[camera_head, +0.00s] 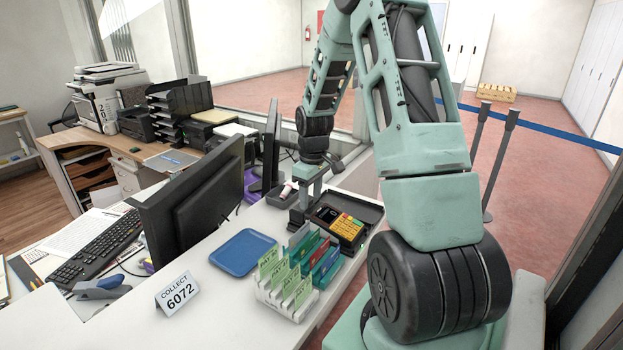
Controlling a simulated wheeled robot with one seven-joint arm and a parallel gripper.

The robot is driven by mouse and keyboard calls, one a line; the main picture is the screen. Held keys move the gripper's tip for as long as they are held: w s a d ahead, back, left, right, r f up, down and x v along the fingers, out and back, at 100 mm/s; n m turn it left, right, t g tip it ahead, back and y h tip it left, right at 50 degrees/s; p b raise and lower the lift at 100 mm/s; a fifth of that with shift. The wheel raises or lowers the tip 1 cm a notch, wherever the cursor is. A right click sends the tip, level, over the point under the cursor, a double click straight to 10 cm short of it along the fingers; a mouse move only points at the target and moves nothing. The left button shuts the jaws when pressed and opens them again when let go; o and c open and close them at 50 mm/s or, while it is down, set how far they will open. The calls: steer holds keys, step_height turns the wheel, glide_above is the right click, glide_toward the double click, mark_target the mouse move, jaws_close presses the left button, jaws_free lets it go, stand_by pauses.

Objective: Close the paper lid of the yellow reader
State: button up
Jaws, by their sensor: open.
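The yellow reader (347,226) lies on the white counter, with a yellow key area and a dark section at its left end. A dark tray-like shape (368,210) is around or behind it; I cannot tell whether part of this is the paper lid, or how far the lid stands open. My gripper (298,214) points down just left of the reader, close to its dark end. It is open, with nothing visible between the fingers. Its fingertips are small and partly hidden, and I cannot tell whether they touch the reader.
A rack of green, red and teal cards (290,290) stands in front of the reader. A blue tray (243,252) and a "COLLECT 6072" sign (177,295) are to the left. A small grey tray (285,196) is behind my gripper. A monitor (195,210) stands farther left.

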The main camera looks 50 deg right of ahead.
mark_target(313, 208)
step_height(313, 208, up, 17)
steer(key=b, duration=0.2)
steer(key=shift+s, duration=0.4)
steer(key=s+a+f+n, duration=0.1)
steer(key=a+f+n, duration=0.1)
steer(key=a, duration=1.3)
steer(key=a+f+n, duration=0.2)
steer(key=a, duration=1.3)
steer(key=s+a+f+n, duration=0.1)
steer(key=s+a+f, duration=0.1)
steer(key=s+a, duration=0.5)
steer(key=s+a+f+n, duration=0.1)
steer(key=s+a+f, duration=0.2)
steer(key=s+a, duration=0.4)
steer(key=s, duration=0.4)
steer(key=shift+f+n+g+y, duration=0.25)
steer(key=shift+n+g+y, duration=0.05)
steer(key=shift+n, duration=0.1)
